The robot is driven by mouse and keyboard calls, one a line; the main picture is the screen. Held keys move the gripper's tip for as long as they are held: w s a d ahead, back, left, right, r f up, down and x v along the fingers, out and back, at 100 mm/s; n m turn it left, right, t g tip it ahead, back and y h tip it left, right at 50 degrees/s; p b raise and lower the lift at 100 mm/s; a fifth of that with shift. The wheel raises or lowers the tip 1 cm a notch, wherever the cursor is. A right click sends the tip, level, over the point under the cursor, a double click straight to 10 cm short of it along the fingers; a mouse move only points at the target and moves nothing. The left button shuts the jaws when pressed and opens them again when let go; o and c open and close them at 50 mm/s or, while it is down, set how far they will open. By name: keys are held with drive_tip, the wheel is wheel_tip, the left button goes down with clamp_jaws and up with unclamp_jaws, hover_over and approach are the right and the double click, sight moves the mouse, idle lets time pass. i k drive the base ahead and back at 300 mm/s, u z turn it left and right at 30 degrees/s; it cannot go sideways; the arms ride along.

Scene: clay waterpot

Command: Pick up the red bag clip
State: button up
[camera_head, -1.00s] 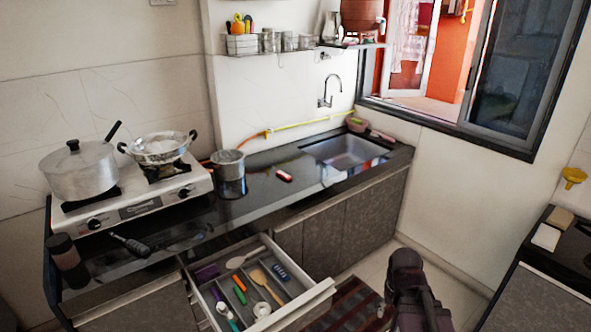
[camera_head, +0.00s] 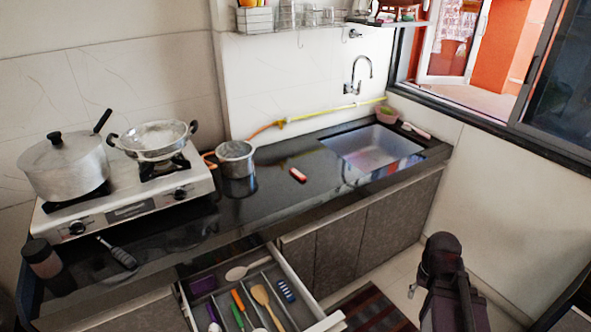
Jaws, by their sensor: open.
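A small red object with a pale edge, which looks like the red bag clip (camera_head: 298,175), lies flat on the black countertop (camera_head: 262,208). It is between the steel pot and the sink, with bare counter around it. A dark part of my arm rises at the lower right, in front of the cabinets and well apart from the clip. My gripper's fingers do not show.
An open drawer (camera_head: 334,323) holding utensils juts out below the counter. A steel pot (camera_head: 236,157) stands left of the clip, near the stove (camera_head: 125,205). The sink (camera_head: 376,148) is to its right. A dark-handled tool (camera_head: 118,253) lies front left.

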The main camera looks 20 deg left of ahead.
sight(294, 172)
drive_tip(key=u, duration=0.35)
drive_tip(key=i, duration=0.65)
drive_tip(key=u, duration=0.65)
drive_tip(key=i, duration=0.4)
drive_tip(key=u, duration=0.25)
